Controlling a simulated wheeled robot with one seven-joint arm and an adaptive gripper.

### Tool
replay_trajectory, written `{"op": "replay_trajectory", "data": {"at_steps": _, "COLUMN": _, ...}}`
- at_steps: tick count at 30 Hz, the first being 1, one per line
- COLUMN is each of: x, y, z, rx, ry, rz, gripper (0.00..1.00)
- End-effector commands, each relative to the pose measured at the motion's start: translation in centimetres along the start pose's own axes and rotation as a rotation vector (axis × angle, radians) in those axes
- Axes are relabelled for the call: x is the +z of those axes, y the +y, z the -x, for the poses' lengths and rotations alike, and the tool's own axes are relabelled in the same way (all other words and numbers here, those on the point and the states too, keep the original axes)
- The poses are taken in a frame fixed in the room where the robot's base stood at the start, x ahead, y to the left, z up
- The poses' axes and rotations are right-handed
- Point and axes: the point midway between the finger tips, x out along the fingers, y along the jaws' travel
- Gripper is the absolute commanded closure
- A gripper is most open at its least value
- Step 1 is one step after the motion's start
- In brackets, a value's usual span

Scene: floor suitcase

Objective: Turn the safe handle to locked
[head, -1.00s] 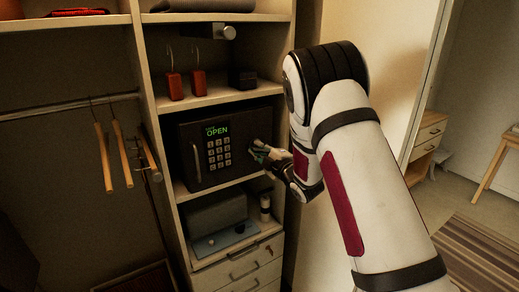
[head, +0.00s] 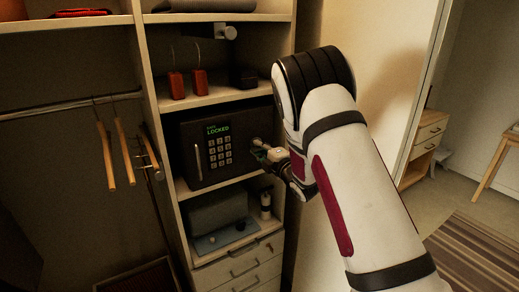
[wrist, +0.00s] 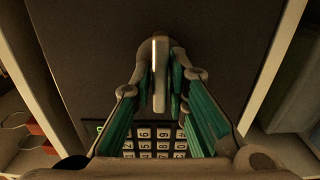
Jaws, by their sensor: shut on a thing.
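The black safe (head: 190,165) sits on a shelf of the closet, its door shut. Its green display (head: 217,130) reads LOCKED, above a keypad (head: 219,152). My gripper (head: 262,152) is at the right side of the safe's front. In the wrist view my gripper (wrist: 160,85) is shut on the pale safe handle (wrist: 160,60), with a green-lined finger on each side. The handle lies along the middle of the wrist picture, pointing away from the keypad. In the head view the handle is mostly hidden by my gripper.
Red padlocks (head: 200,82) and a small dark box (head: 243,77) stand on the shelf above. A grey box (head: 217,208) sits on the shelf below. Wooden hangers (head: 105,155) hang at the left. The shelf's right side panel is close to my gripper.

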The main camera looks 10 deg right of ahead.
Motion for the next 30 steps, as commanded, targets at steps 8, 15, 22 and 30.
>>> {"op": "replay_trajectory", "data": {"at_steps": 8, "x": 0.0, "y": -0.1, "z": 0.0, "rx": -0.002, "ry": 0.001, "rz": -0.001, "gripper": 0.7}}
{"op": "replay_trajectory", "data": {"at_steps": 15, "x": 0.0, "y": 0.0, "z": 0.1, "rx": -0.001, "ry": 0.0, "rz": -0.001, "gripper": 0.7}}
{"op": "replay_trajectory", "data": {"at_steps": 22, "x": 0.0, "y": 0.0, "z": 2.8, "rx": -0.002, "ry": -0.001, "rz": -0.003, "gripper": 0.7}}
{"op": "replay_trajectory", "data": {"at_steps": 30, "x": 0.1, "y": -0.1, "z": 8.3, "rx": -0.003, "ry": -0.002, "rz": -0.003, "gripper": 0.7}}
